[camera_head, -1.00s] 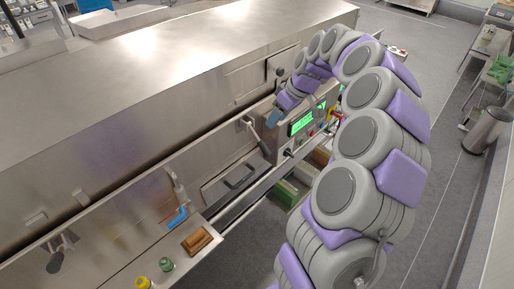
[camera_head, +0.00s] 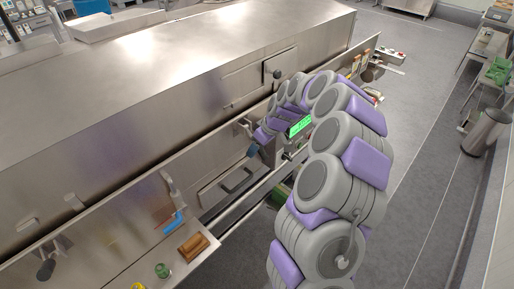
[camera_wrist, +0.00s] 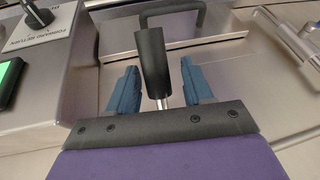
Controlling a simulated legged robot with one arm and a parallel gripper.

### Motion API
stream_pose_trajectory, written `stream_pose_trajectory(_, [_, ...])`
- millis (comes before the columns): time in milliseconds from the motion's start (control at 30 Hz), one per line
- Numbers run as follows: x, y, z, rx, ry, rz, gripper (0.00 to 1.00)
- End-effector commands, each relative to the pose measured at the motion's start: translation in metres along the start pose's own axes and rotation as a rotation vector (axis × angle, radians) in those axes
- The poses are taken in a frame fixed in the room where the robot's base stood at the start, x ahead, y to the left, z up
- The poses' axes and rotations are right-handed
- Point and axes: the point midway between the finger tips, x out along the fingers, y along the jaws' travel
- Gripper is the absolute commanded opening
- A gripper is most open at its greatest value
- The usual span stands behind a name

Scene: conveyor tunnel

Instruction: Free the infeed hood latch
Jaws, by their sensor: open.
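A latch lever with a black cylindrical grip (camera_wrist: 150,62) and a thin bright metal rod shows in the wrist view. The grip appears between the two blue fingers of my open gripper (camera_wrist: 158,68), with visible gaps on both sides. I cannot tell whether it lies at fingertip depth. In the head view my gripper (camera_head: 253,150) is low in front of the hood (camera_head: 150,90), just below a lever (camera_head: 242,126) on its front. I cannot tell for certain that this is the infeed latch. My arm hides part of the area.
A control box with a green screen (camera_head: 299,126) stands close right of my gripper. Its selector knob (camera_wrist: 38,14) shows in the wrist view. A dark pull handle (camera_wrist: 200,16) is just beyond the grip. Another lever (camera_head: 170,183) is on the hood further left. Open floor lies right.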

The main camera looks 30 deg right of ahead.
Motion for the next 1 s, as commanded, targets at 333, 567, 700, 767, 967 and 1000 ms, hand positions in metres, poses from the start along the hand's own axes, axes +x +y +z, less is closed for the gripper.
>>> stream_pose_trajectory(333, [0.0008,-0.0017,-0.0009,0.001,-0.001,0.001,0.4])
stream_pose_trajectory(567, [0.001,-0.0018,-0.0011,0.001,-0.001,0.001,0.18])
stream_pose_trajectory(700, [0.0008,-0.0008,-0.0006,0.001,0.0,-0.001,0.05])
stream_pose_trajectory(767, [0.0008,-0.0007,-0.0006,0.001,0.0,-0.001,0.0])
stream_pose_trajectory(967, [0.0008,-0.0002,-0.0005,0.001,0.0,0.0,0.0])
stream_pose_trajectory(1000, [0.0008,-0.0002,-0.0004,0.001,0.0,0.0,0.0])
